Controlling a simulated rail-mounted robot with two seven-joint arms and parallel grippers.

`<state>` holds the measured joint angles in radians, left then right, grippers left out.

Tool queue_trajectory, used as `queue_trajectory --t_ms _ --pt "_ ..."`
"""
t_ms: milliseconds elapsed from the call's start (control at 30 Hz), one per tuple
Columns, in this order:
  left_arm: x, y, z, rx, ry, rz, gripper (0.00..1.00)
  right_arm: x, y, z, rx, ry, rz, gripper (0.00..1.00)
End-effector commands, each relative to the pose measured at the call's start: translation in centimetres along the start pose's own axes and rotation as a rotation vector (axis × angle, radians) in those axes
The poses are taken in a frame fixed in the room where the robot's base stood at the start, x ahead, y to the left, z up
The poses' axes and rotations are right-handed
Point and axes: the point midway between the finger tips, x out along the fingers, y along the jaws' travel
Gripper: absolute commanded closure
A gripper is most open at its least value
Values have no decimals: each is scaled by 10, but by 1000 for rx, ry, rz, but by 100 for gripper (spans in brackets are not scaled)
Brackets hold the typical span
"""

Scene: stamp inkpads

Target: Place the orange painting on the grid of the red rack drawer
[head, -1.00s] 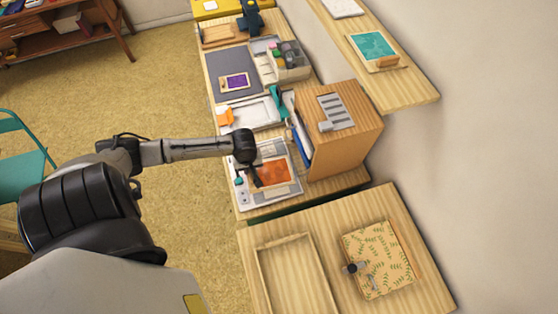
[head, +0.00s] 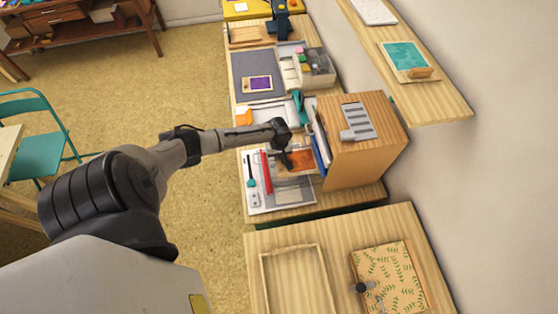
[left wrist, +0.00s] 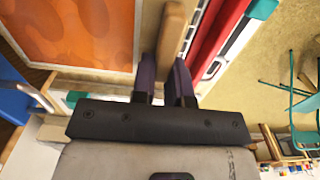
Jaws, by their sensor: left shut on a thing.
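The orange painting (head: 298,160) hangs at my left gripper (head: 284,158), over the desk end beside the wooden cabinet. In the left wrist view the painting (left wrist: 75,32) fills the upper left. There my left gripper (left wrist: 168,62) is shut on a wooden piece (left wrist: 172,35) at the painting's edge. A red strip (head: 266,171), seemingly part of the red rack drawer, shows left of the painting in the head view. Red parts of it (left wrist: 212,35) also show right of the fingers in the left wrist view. The drawer's grid is not clearly visible. My right gripper is not in view.
A wooden cabinet (head: 365,150) stands close to the painting's right. A white board (head: 255,200) lies on the desk below. A nearer table holds an empty wooden tray (head: 295,285) and a leaf-patterned book (head: 395,275). A wall shelf (head: 440,95) is at upper right.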

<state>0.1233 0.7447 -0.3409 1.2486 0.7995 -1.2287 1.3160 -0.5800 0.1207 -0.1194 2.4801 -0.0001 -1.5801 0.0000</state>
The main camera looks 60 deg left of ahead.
Motion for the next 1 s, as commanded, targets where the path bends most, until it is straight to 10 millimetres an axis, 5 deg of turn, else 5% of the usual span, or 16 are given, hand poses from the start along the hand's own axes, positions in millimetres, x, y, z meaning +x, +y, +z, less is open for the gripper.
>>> queue_trajectory --t_ms 333,833,867,1000 --pt "36 1 0 -1 0 0 100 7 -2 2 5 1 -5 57" --pt "44 0 -1 -1 1 0 100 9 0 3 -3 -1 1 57" --pt "43 0 -1 -1 1 0 83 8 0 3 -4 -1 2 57" --pt "42 0 -1 0 1 0 69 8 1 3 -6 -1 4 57"
